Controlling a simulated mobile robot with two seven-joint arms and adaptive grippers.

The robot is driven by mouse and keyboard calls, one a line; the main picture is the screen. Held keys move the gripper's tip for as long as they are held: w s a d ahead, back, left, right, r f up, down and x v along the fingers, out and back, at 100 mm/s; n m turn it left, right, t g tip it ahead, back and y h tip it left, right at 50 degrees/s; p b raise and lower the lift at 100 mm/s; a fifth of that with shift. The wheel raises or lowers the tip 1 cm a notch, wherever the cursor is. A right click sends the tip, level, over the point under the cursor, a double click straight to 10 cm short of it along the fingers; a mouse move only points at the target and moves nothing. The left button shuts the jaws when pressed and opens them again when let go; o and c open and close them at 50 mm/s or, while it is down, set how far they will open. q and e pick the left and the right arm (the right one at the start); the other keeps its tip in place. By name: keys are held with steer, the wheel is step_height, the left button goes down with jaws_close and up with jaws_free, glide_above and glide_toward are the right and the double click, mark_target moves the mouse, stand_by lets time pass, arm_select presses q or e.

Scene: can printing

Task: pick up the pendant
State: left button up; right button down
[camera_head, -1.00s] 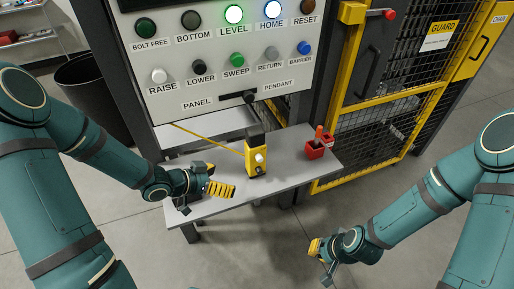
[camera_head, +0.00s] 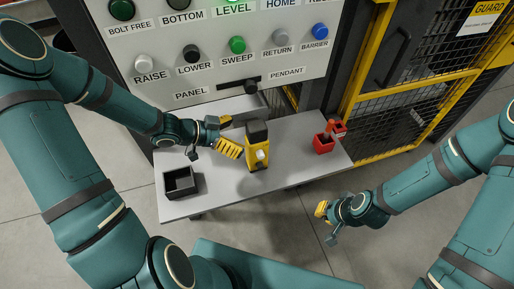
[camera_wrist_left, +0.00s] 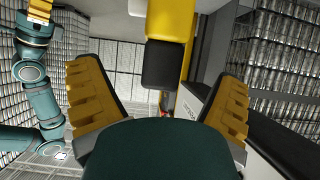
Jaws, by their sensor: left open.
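The pendant (camera_head: 257,146), a yellow box with a black end and a pale knob on its front, stands upright on the grey shelf (camera_head: 215,200). My left gripper (camera_head: 229,148) is open and empty, just left of the pendant, with a small gap seen between them. In the left wrist view the pendant (camera_wrist_left: 169,22) appears ahead between the two spread yellow-padded fingers (camera_wrist_left: 160,105), and it does not appear gripped. My right gripper (camera_head: 325,222) hangs in the air off the shelf's right front, away from the pendant; its finger opening is unclear.
A black open tray (camera_head: 180,182) sits at the shelf's left front. A red holder (camera_head: 323,143) with a red-handled item stands right of the pendant. The button panel (camera_head: 215,50) rises behind, and a yellow-framed mesh guard (camera_head: 400,120) is at the right.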

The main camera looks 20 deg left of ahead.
mark_target(257, 147)
arm_select(q)
steer(key=x, duration=0.4)
steer(key=b+x, duration=0.1)
steer(key=x, duration=0.3)
steer(key=shift+w+a, duration=0.2)
steer(key=c, duration=1.4)
